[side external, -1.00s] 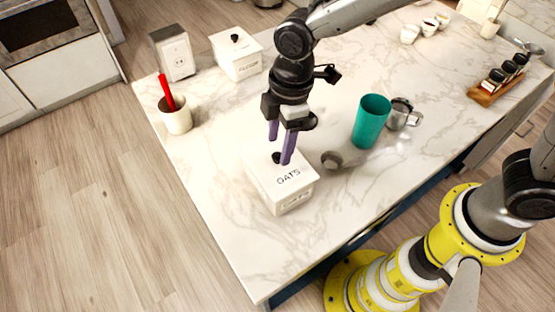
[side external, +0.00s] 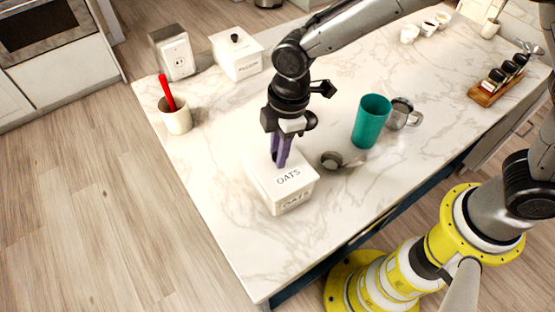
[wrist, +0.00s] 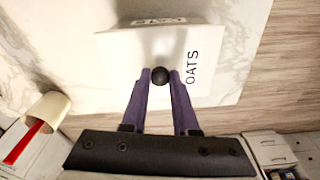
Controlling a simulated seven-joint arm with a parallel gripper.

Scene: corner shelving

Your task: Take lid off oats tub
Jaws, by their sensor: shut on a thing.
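The oats tub (side external: 291,200) is a white box lettered OATS, standing on the marble counter. Its white lid (side external: 299,171) sits on top, also lettered OATS, with a round black knob (wrist: 159,75) in the middle. My gripper (side external: 279,162) points down over the lid, and its two purple fingers are closed around the knob. In the wrist view my gripper (wrist: 161,77) has one fingertip on each side of the knob. In the side view the fingers hide most of the knob. The lid looks seated on the tub.
A teal cup (side external: 371,122) and a metal mug (side external: 403,114) stand to the right, with a small grey strainer-like item (side external: 332,160) near the tub. A crock with a red utensil (side external: 176,119) and another lidded white box (side external: 237,58) stand behind left. The counter's left front is clear.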

